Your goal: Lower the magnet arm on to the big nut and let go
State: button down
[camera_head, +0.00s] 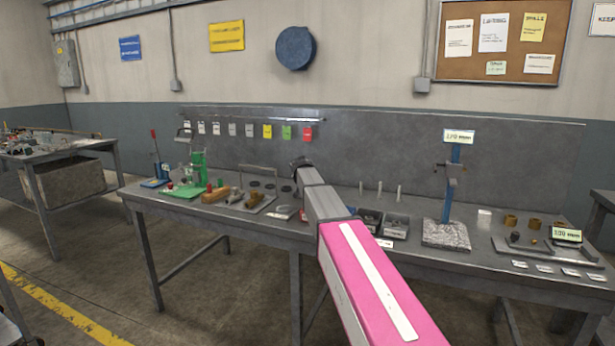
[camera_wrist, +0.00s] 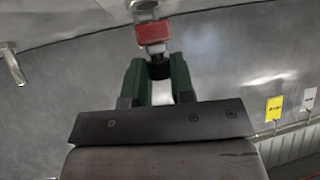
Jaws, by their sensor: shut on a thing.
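My gripper shows in the wrist view (camera_wrist: 159,72) with its green fingers closed on a dark round piece, which I take to be part of the magnet arm. A red block (camera_wrist: 153,33) with pale metal parts lines up just beyond the fingertips. Whether it joins the held piece is unclear. In the head view my arm reaches over the middle of the workbench, and the dark gripper end (camera_head: 300,163) is small and mostly hidden by my own arm. I cannot pick out the big nut for certain in either view.
The grey workbench (camera_head: 370,205) is crowded. A green-based fixture (camera_head: 184,190) and a blue lever tool (camera_head: 155,170) stand left. Upright pins (camera_head: 380,190), a blue post stand (camera_head: 451,190) and brass rings (camera_head: 510,221) are right. A back panel (camera_head: 380,150) rises behind.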

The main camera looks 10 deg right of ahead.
jog(key=shift+s+a+f, duration=0.2)
jog(key=shift+s+f, duration=0.15)
jog(key=shift+f, duration=0.5)
jog(key=c, duration=1)
grip_release()
jog(key=shift+o, duration=0.2)
jog(key=shift+s+r, duration=0.15)
jog(key=shift+r, duration=0.1)
jog(key=v, duration=1)
jog(key=shift+r, duration=0.2)
jog(key=shift+a, duration=0.15)
